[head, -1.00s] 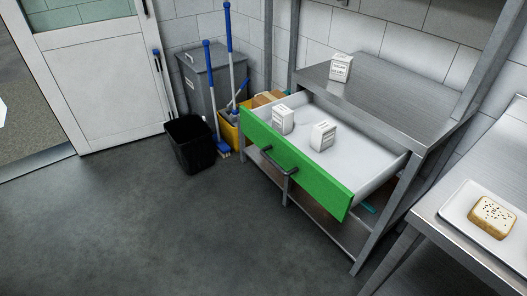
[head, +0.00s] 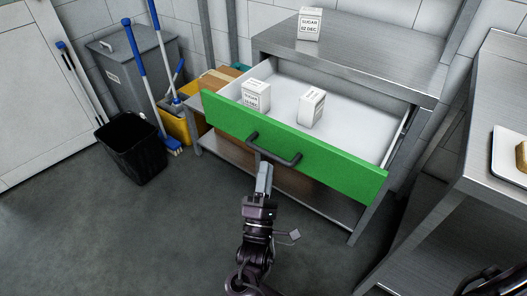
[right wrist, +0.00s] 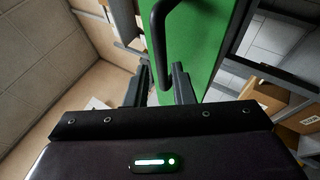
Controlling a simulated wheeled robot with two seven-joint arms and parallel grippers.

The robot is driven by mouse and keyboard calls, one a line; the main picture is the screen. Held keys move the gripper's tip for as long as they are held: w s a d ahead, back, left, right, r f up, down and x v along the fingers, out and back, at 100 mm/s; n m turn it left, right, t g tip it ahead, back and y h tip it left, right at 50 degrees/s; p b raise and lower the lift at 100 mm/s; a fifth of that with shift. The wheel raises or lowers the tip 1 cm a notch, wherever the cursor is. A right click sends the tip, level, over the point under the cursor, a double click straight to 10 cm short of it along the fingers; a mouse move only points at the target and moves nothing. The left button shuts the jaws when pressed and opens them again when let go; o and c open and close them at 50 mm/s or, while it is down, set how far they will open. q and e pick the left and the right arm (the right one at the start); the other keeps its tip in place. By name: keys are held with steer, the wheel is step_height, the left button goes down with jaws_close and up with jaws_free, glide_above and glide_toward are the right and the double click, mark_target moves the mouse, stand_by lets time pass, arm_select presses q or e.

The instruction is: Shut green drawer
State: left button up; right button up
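The green drawer (head: 340,166) is pulled out of the metal table, its white inside showing. Two white sugar boxes stand in it, one on the left (head: 256,95) and one near the middle (head: 312,107). A dark bar handle (head: 273,153) is on its green front. My right gripper (head: 264,166) is just in front of and below the handle. Contact with the handle cannot be told. My left gripper is not in view.
A third sugar box (head: 310,23) stands on the steel tabletop (head: 365,45) above the drawer. A black bin (head: 132,147), a yellow bucket (head: 180,122) and blue-handled tools are at the left. A steel table (head: 500,110) with a white tray (head: 508,158) is at the right.

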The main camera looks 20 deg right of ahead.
mark_target(268, 152)
steer(key=x, duration=0.5)
steer(key=shift+w, duration=0.15)
steer(key=shift+f, duration=0.1)
jaws_close()
